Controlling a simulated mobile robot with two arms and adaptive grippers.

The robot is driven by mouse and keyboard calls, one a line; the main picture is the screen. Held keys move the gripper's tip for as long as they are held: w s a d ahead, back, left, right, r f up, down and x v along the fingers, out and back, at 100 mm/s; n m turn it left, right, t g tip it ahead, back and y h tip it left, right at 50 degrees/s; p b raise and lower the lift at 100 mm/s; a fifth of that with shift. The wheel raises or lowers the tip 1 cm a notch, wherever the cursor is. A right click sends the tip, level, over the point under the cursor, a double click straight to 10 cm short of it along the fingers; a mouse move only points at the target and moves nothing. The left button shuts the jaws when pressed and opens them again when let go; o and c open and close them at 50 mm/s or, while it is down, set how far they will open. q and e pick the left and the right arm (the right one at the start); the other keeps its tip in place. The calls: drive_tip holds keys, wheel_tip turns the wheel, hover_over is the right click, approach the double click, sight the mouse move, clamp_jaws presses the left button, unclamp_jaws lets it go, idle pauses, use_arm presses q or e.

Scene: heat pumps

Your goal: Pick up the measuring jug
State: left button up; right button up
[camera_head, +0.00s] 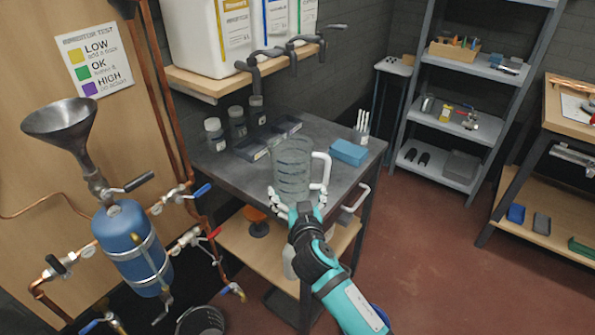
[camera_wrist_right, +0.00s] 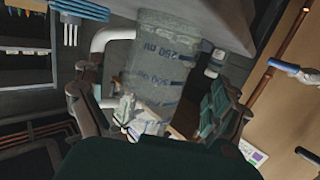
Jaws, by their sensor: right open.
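The clear measuring jug (camera_head: 291,165) stands upright on the grey bench (camera_head: 215,165), near its front edge, with its white handle (camera_head: 321,171) to the right in the head view. My right gripper (camera_head: 296,200) is open at the near side of the jug. In the right wrist view the jug (camera_wrist_right: 160,60), with blue volume marks, shows between the two spread fingers of the gripper (camera_wrist_right: 158,112). I cannot tell whether either finger touches it. My left gripper is not in view.
A blue tank with a funnel (camera_head: 131,245) is at left. Floor at right is clear.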

sight(295, 185)
drive_tip(key=shift+w+a+r, duration=0.15)
drive_tip(key=shift+w, duration=0.45)
drive_tip(key=p+x, duration=0.1)
drive_tip(key=x, duration=0.3)
drive_tip(key=shift+w, duration=0.15)
drive_tip(key=shift+r, duration=0.1)
drive_tip(key=c, duration=1.1)
